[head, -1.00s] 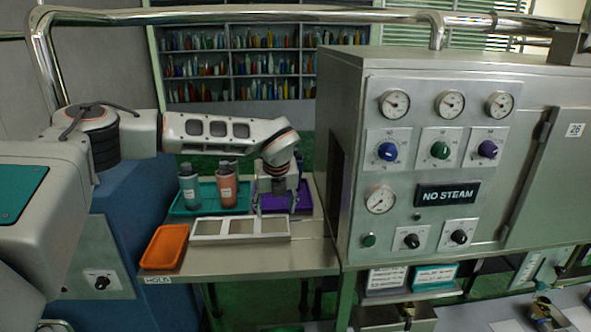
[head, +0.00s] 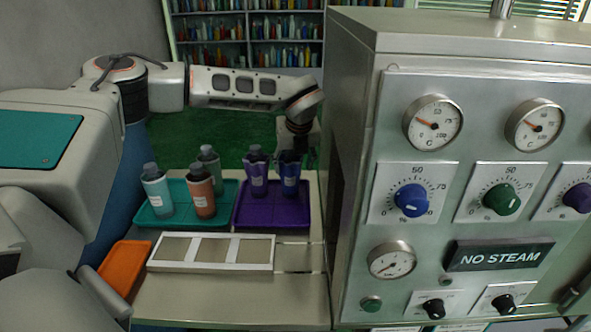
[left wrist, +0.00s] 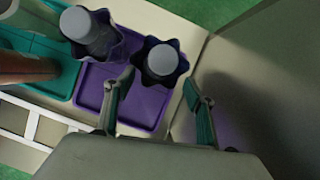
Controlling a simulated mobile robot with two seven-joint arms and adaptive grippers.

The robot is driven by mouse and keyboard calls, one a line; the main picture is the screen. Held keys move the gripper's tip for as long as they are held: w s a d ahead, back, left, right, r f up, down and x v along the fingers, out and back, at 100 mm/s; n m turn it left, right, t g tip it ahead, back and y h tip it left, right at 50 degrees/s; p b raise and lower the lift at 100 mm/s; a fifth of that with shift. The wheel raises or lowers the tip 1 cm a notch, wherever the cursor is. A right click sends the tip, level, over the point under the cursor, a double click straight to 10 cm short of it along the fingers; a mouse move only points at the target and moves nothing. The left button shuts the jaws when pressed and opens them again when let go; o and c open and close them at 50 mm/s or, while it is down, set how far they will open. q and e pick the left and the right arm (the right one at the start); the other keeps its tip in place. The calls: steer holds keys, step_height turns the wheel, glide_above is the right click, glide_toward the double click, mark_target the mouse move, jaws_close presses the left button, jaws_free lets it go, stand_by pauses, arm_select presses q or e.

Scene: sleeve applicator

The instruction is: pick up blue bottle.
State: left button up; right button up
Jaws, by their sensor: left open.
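The blue bottle (head: 289,175) stands upright on the right of the purple tray (head: 271,216), in a dark blue wavy-topped sleeve. A purple-sleeved bottle (head: 257,178) stands close to its left. My left gripper (head: 306,152) is behind and right of the blue bottle, partly hidden by it. In the left wrist view the gripper (left wrist: 159,80) is open, and the blue bottle (left wrist: 161,60) appears between and just beyond its fingertips. I cannot tell whether the fingers touch it. The purple-sleeved bottle (left wrist: 92,35) shows outside the left finger. My right gripper is not in view.
A teal tray (head: 176,219) holds several bottles left of the purple tray. A white three-part frame (head: 212,267) and an orange tray (head: 124,268) lie in front. The steel machine (head: 350,130) with gauges and knobs stands close on the right of the gripper.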

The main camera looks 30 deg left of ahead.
mark_target(290, 177)
arm_select(q)
steer(key=shift+a+f, duration=0.25)
steer(key=shift+f, duration=0.55)
steer(key=shift+w+a+f, duration=0.1)
steer(key=shift+a+f, duration=0.05)
steer(key=shift+f, duration=0.2)
steer(key=x, duration=0.4)
steer(key=shift+w+a+f+p, duration=0.25)
steer(key=shift+a+p, duration=0.05)
steer(key=shift+p, duration=0.1)
steer(key=c, duration=1.4)
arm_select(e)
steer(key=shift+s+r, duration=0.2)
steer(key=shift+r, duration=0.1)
